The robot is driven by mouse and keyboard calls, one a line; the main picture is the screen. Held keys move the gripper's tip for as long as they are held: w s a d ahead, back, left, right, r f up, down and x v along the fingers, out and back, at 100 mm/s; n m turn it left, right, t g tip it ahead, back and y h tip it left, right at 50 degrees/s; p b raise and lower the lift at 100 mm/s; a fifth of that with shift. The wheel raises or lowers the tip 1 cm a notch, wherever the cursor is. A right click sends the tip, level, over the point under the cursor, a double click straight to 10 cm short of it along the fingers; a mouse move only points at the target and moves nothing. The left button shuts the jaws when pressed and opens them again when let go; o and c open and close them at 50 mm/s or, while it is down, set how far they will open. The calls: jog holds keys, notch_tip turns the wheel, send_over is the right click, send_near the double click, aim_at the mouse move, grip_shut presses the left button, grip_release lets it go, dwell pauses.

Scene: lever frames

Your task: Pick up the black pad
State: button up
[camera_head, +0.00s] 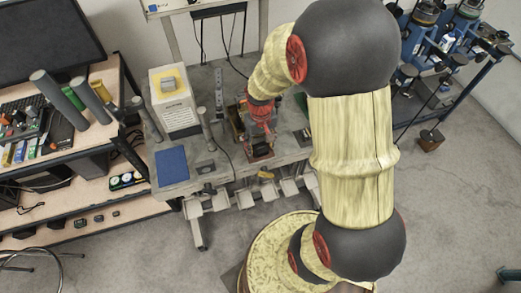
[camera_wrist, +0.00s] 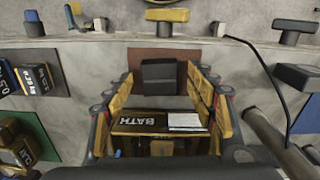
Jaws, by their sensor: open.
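A black, block-like pad (camera_wrist: 160,76) lies on a brown-red square mat (camera_wrist: 142,56) near the bench edge in the wrist view. My gripper (camera_wrist: 161,92) is open, with one finger on each side of the pad and gaps visible between. I cannot tell how high the fingertips are above the mat. In the head view my gripper (camera_head: 259,130) points down over the bench, and it mostly hides the pad. The mat's front part shows there (camera_head: 261,154).
A box labelled "BATH" (camera_wrist: 140,121) lies beyond the pad, between my fingers in the picture. Another dark block (camera_head: 205,167) and a blue mat (camera_head: 171,166) lie to the left. A cable (camera_wrist: 262,65) runs nearby. Upright grey posts (camera_head: 206,125) stand on the bench.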

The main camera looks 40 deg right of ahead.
jog(key=shift+c, duration=0.3)
grip_shut()
dwell(0.5)
jog(key=shift+r, duration=0.1)
